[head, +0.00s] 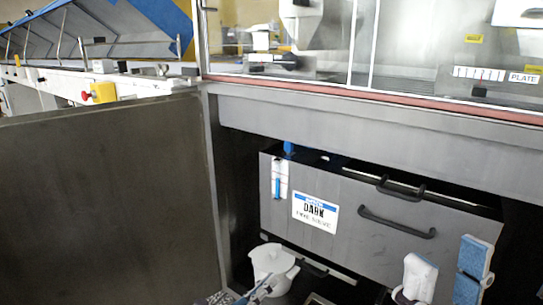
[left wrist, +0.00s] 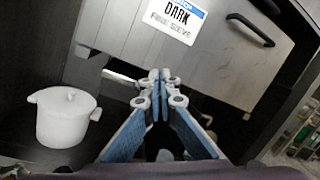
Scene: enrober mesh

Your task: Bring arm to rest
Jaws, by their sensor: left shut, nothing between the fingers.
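My left gripper (head: 266,285) is at the bottom of the head view, in front of the white lidded pot (head: 272,262). In the left wrist view its fingers (left wrist: 160,78) meet at the tips with nothing between them. They point toward the grey steel drawer front (left wrist: 215,50) and look apart from it. My right gripper (head: 448,260) is at the lower right of the head view. Its two blue-padded fingers stand apart with an empty gap between them. Most of both arms is out of view.
The white pot (left wrist: 67,118) stands left of my left fingers in the wrist view. The drawer front (head: 350,220) carries a "DARK" label (head: 315,211) and black handles. A dark steel panel (head: 110,190) stands at left. A glazed machine housing (head: 380,45) is above.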

